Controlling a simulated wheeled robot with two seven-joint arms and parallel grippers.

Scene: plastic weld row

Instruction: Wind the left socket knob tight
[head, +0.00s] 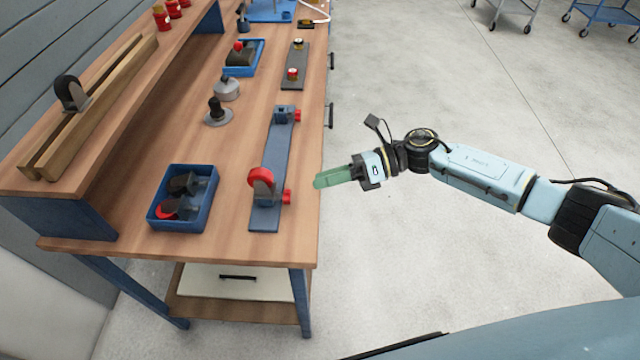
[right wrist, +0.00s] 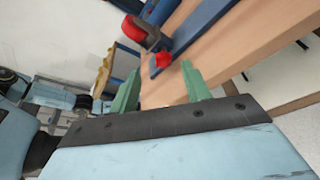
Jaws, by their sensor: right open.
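A long blue-grey fixture plate (head: 269,160) lies along the bench's right edge. Its near end carries a socket with a red-rimmed disc (head: 260,178) and a red knob (head: 287,196) on the side facing my right arm. Its far end has a grey-blue socket block (head: 284,111) with another red knob (head: 297,115). My right gripper (head: 318,182), with green fingers, is off the bench edge, to the right of the near knob and apart from it. In the right wrist view the fingers (right wrist: 160,82) are spread and empty, with a red knob (right wrist: 163,60) beyond them. My left gripper is not in view.
A blue bin (head: 158,223) with dark and red parts stands left of the plate. A dark-handled piece (head: 216,113) and a grey piece (head: 227,90) stand on the bench (head: 225,215). A second plate (head: 291,75) lies farther back.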

